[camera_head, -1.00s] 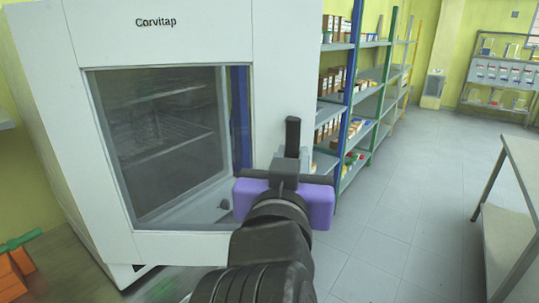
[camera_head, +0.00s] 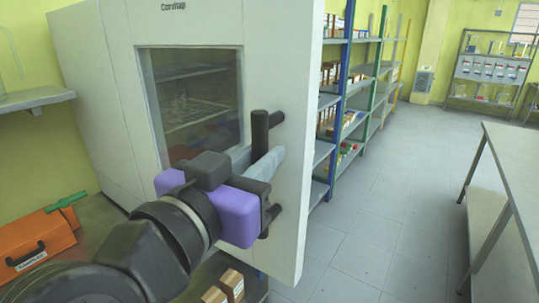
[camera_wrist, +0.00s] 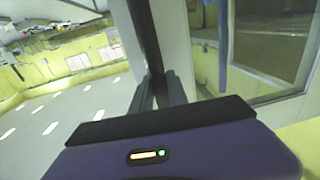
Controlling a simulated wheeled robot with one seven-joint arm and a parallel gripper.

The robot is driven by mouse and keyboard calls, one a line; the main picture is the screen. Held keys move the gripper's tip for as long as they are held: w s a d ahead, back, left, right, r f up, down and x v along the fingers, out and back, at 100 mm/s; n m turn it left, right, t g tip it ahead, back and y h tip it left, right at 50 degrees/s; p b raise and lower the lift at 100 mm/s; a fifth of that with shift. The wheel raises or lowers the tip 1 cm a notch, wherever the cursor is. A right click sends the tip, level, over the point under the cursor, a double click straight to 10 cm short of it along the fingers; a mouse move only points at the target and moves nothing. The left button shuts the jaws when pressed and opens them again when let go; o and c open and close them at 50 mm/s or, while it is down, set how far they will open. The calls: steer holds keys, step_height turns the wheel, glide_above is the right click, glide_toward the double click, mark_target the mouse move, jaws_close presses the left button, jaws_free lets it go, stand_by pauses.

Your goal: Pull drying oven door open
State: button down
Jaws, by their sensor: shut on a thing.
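The drying oven is a large white cabinet (camera_head: 76,95) labelled Corvitap. Its white door (camera_head: 300,90) has a dark glass window (camera_head: 190,95) with wire racks behind it. A dark vertical bar handle (camera_head: 260,128) is on the door's right part. My gripper (camera_head: 268,165), with a purple body, is shut on this handle, which stays between its fingers. The wrist view shows the dark handle (camera_wrist: 145,40) running up from my fingers, with a glass pane to the right. My arm hides the door's lower left. I cannot tell how far the door stands ajar.
Metal shelving (camera_head: 345,90) with boxes stands behind the door on the right. A grey table (camera_head: 510,150) is at the far right. The grey floor (camera_head: 390,190) between is clear. An orange case (camera_head: 30,250) lies at the lower left, and small cardboard boxes (camera_head: 232,284) sit below the door.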

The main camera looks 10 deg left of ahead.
steer(key=shift+s, duration=0.1)
stand_by(0.3)
steer(key=c, duration=1.3)
jaws_free()
steer(key=b+v, duration=0.2)
steer(key=v, duration=0.5)
steer(key=shift+s, duration=0.35)
steer(key=shift+a, duration=0.15)
